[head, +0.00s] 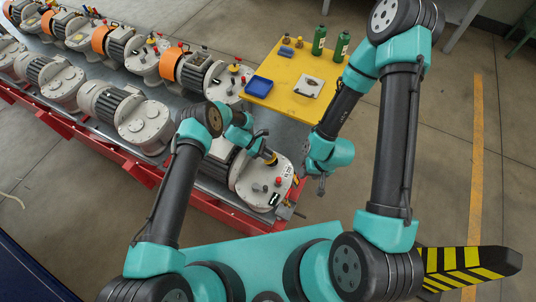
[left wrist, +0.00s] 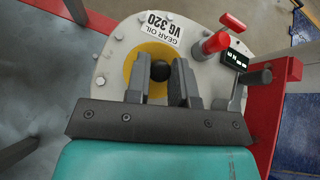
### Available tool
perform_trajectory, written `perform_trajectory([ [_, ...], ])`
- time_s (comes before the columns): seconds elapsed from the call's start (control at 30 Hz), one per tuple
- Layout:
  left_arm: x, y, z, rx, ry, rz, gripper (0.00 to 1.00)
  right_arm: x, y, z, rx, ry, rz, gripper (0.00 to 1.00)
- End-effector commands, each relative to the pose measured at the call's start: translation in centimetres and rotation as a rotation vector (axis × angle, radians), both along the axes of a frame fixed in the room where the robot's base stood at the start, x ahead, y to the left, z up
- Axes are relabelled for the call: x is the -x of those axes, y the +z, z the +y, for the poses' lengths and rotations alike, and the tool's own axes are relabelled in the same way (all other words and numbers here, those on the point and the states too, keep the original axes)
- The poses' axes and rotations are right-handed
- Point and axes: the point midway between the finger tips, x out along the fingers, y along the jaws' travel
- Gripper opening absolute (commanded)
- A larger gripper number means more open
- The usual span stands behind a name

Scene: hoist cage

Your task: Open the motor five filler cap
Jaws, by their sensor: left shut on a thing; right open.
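The nearest motor (head: 262,193), grey-white with a round end plate, lies at the end of the row below my left gripper (head: 269,158). In the left wrist view, its plate carries a black filler cap (left wrist: 161,70) inside a yellow ring (left wrist: 134,62). The fingers of my left gripper (left wrist: 166,82) are shut on this black cap, which shows between them. The cap's lower part is hidden by the fingers. An upside-down label (left wrist: 160,27) reads GEAR OIL VG 320. My right gripper (head: 321,186) is open and empty, hanging to the right of the motor.
A red-topped plug (left wrist: 215,42) and a small dark gauge (left wrist: 237,53) stand beside the cap. A yellow table (head: 275,99) holds a blue tray (head: 259,87), green bottles (head: 319,40) and small parts. Other motors (head: 145,122) fill the red-framed bench to the left.

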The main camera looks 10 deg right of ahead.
Motion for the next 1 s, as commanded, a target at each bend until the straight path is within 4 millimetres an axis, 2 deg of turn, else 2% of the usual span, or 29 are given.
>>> perform_trajectory([
  [0.13,-0.1,0.0,0.0,-0.001,0.001,-0.001,0.00,0.0,0.0,0.0,0.000,0.000,0.000,0.46],
  [0.17,0.0,0.0,0.0,-0.001,0.001,-0.001,0.25,0.0,0.0,0.0,0.000,0.000,0.000,0.46],
  [0.4,0.0,0.0,0.0,-0.002,0.001,-0.001,0.48,0.0,0.0,0.0,0.000,0.000,0.000,0.46],
  [0.77,-0.2,0.2,0.3,-0.002,0.001,-0.001,0.48,0.0,0.0,0.0,0.000,0.000,0.000,0.46],
  [1.0,-1.5,1.8,2.4,-0.002,0.002,-0.003,0.48,0.0,0.0,0.0,0.000,0.000,0.000,0.46],
])
